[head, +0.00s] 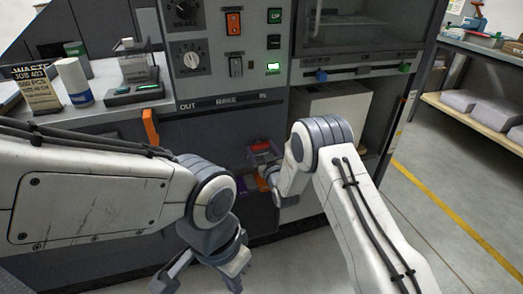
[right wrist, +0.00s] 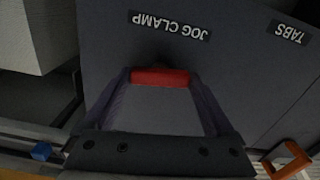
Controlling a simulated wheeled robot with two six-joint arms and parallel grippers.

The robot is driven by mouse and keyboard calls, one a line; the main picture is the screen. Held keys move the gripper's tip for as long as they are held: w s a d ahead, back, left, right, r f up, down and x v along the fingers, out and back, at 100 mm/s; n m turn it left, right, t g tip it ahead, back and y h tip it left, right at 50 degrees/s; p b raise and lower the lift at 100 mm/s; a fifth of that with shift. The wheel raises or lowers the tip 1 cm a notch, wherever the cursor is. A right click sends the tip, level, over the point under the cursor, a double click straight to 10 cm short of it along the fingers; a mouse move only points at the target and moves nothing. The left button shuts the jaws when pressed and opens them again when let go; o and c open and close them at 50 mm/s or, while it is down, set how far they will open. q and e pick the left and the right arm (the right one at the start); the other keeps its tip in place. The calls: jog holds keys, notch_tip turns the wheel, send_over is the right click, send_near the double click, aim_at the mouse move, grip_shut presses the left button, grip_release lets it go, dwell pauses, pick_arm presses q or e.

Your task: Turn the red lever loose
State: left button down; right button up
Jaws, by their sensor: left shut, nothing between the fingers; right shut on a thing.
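The red lever (head: 262,147) is on the front of the dark machine panel, low and near the middle of the head view. In the right wrist view the red lever (right wrist: 160,77) lies crosswise at the tips of my right gripper, under an upside-down JOG CLAMP label. My right gripper (head: 264,155) is shut on the red lever, and my wrist partly hides it in the head view. My left gripper (head: 204,280) hangs low in front of the machine, shut and empty, away from the lever.
Purple (head: 241,185) and orange (head: 262,184) parts sit just below the lever. An orange handle (head: 151,129) stands out at the left of the panel. Dials and switches are above. Open floor (head: 430,200) lies to the right, before a shelf (head: 470,117).

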jog(key=n+b, duration=0.1)
jog(key=n, duration=0.3)
jog(key=shift+f+b, duration=0.1)
jog(key=shift+b, duration=0.25)
jog(key=n+b, duration=0.1)
jog(key=n, duration=0.3)
jog(key=n+b, duration=0.2)
jog(key=n, duration=0.2)
jog(key=shift+a, duration=0.1)
jog(key=shift+n+b, duration=0.75)
jog(key=shift+n, duration=1.35)
jog(key=o, duration=1.1)
jog(key=shift+c, duration=0.2)
jog(key=shift+s, duration=0.1)
